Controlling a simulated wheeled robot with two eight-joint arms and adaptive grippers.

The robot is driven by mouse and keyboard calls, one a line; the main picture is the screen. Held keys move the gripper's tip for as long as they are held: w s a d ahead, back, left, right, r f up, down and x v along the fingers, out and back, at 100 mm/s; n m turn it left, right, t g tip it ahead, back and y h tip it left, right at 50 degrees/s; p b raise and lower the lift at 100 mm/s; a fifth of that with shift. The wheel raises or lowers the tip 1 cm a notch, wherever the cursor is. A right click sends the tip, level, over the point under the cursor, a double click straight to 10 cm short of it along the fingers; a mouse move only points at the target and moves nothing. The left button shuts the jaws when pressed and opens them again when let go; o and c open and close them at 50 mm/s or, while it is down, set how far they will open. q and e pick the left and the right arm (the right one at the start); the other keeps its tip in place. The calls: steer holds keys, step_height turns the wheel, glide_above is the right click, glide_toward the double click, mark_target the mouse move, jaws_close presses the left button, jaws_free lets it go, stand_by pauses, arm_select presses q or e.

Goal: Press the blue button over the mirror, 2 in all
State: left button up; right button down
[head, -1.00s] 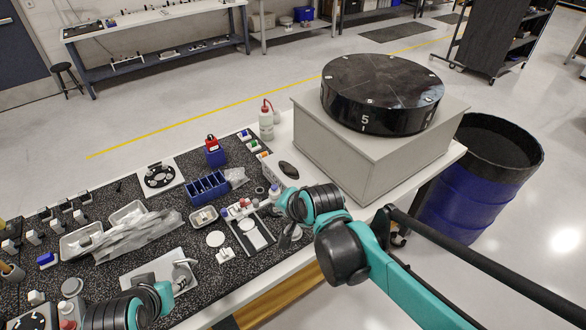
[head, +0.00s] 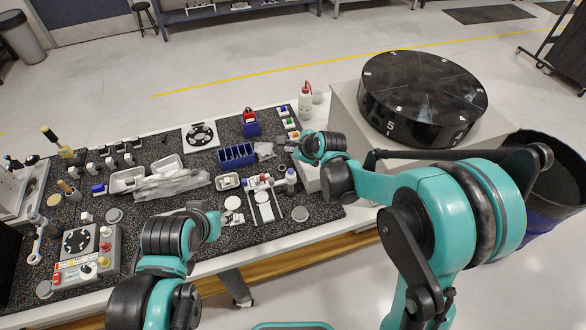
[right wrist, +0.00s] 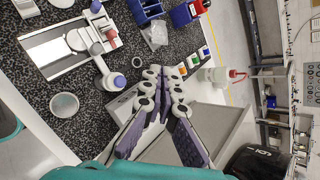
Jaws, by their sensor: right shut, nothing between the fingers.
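The mirror fixture (head: 264,205) is a white frame with a pale rectangular panel, on the speckled mat in the middle of the bench. Small red, white and blue-topped parts cluster at its far end. In the right wrist view the mirror panel (right wrist: 56,50) lies upper left, with a blue-topped part (right wrist: 96,7) beside it and a white piece with a blue-violet top (right wrist: 115,81) nearer my fingers. My right gripper (head: 283,144) is shut and empty beyond and right of the fixture; its fingers also show in the right wrist view (right wrist: 164,75). My left gripper (head: 208,218) is left of the fixture, its fingers unclear.
Small orange, green and blue-topped blocks (right wrist: 194,60) stand beyond my right fingertips. A blue bin (head: 237,155) and a red-capped bottle (head: 305,102) stand at the back. A black round drum (head: 422,98) on a pale box is at the right. A control box (head: 88,250) sits at the left.

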steer(key=shift+f, duration=0.1)
steer(key=b, duration=0.6)
glide_above(292, 172)
step_height(292, 172, down, 8)
steer(key=shift+w+r, duration=0.1)
steer(key=shift+r, duration=0.1)
steer(key=shift+f+b, duration=0.35)
steer(key=shift+f, duration=0.15)
stand_by(0.6)
steer(key=shift+f+b, duration=0.4)
steer(key=shift+b, duration=0.1)
steer(key=shift+f+b, duration=0.6)
stand_by(0.6)
steer(key=shift+r, duration=0.1)
steer(key=shift+r+p, duration=0.7)
steer(key=shift+r, duration=0.25)
